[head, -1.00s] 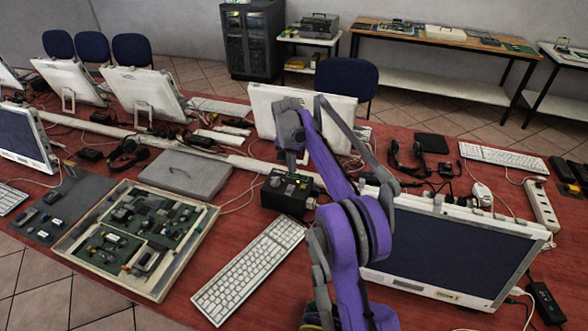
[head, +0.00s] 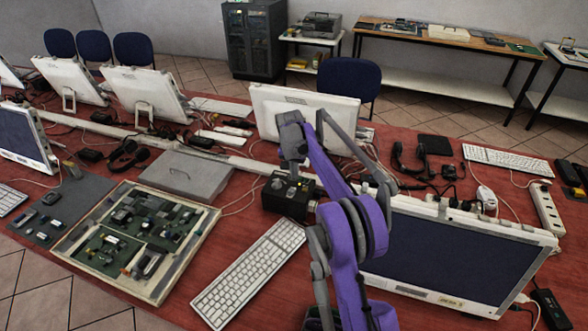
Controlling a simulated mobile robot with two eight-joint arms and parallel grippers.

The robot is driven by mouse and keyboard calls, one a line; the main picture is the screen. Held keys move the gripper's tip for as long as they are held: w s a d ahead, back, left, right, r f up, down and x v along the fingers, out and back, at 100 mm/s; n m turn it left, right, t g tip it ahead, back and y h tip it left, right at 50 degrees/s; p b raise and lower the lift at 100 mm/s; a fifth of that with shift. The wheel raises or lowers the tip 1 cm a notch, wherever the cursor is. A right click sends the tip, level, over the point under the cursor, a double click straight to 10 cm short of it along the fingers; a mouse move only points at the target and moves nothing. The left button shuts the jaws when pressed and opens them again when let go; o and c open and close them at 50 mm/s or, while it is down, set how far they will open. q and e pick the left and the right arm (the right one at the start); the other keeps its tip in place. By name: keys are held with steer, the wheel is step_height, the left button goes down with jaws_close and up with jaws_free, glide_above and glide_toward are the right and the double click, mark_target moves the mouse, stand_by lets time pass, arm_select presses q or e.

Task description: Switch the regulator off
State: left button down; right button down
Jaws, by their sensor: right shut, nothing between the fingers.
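The regulator appears to be the small black box (head: 287,202) with knobs on its top and front, standing on the red table behind the white keyboard. My right gripper (head: 292,170) comes down over the back of its top from the purple arm. The fingers are shut and empty. The fingertips are small and partly blend into the dark box, so I cannot tell whether they touch it. The switch's position is too small to read. My left gripper is not in view.
A grey closed case (head: 185,176) and a tray of circuit boards (head: 175,262) lie left of the box. A white keyboard (head: 248,272) lies in front. A monitor (head: 450,255) stands to the right, close to my arm. Another monitor (head: 306,106) stands behind.

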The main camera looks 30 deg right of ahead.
mark_target(295, 189)
steer(key=f, duration=0.5)
steer(key=shift+w+d+f, duration=0.1)
steer(key=shift+w+d, duration=0.2)
steer(key=shift+d, duration=0.05)
steer(key=shift+s+a+f+t+h+b, duration=0.1)
steer(key=shift+s+a+t+h+b, duration=0.3)
steer(key=shift+b, duration=0.25)
steer(key=shift+s+a+t+h+b, duration=0.2)
steer(key=shift+a+t+h+b, duration=0.1)
steer(key=shift+h+b, duration=0.2)
steer(key=shift+d+r, duration=0.1)
steer(key=shift+r, duration=0.2)
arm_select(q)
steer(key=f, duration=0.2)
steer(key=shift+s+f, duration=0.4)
arm_select(e)
steer(key=shift+w+f, duration=0.1)
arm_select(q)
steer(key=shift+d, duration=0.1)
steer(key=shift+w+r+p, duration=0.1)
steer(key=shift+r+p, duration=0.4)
arm_select(e)
steer(key=shift+r, duration=0.9)
